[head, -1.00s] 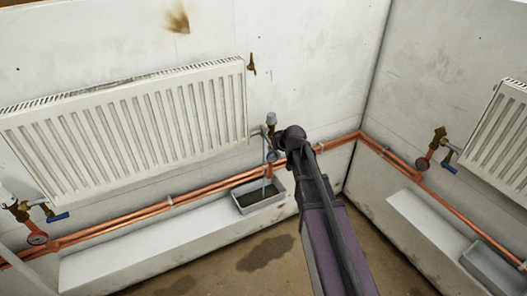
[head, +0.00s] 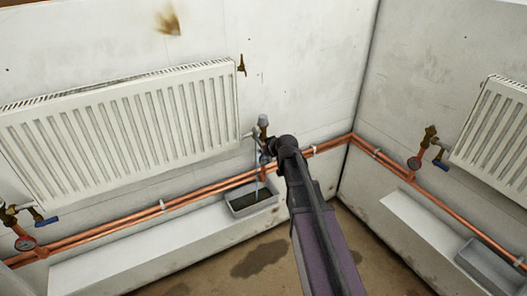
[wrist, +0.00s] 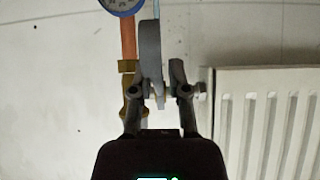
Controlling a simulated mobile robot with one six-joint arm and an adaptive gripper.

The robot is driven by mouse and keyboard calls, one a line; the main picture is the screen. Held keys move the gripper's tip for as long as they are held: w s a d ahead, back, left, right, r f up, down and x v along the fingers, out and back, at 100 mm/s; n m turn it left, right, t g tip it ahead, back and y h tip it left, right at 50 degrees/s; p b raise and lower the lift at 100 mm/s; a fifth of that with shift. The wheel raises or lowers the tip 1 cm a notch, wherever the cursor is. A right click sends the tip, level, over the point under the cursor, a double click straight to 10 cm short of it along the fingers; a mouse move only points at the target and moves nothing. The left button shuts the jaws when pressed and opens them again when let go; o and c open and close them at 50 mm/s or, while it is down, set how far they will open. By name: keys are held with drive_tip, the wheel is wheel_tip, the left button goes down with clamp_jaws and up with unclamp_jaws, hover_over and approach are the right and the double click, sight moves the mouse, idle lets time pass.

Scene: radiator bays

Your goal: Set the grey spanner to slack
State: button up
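The grey spanner (wrist: 150,50) shows in the wrist view as a flat grey bar, seen nearly edge-on, beside a copper pipe and brass fitting. My gripper (wrist: 157,72) is around it, one finger on each side. The left finger is close to the spanner; a narrow gap shows at the right finger. The fingers are apart, and I see no firm hold. In the head view my arm's end is at the middle radiator's valve (head: 263,122) and hides the spanner.
A thin water stream (head: 257,182) falls into a grey tray (head: 238,213) on the ledge. Copper pipes (head: 190,203) run along the wall. A white radiator (head: 120,125) is left of my arm, another (head: 500,140) right. A gauge (wrist: 122,5) is near my fingers.

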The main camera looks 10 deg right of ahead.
drive_tip(key=shift+o, duration=1.2)
drive_tip(key=shift+s, duration=0.15)
drive_tip(key=shift+d, duration=0.1)
drive_tip(key=shift+r, duration=0.15)
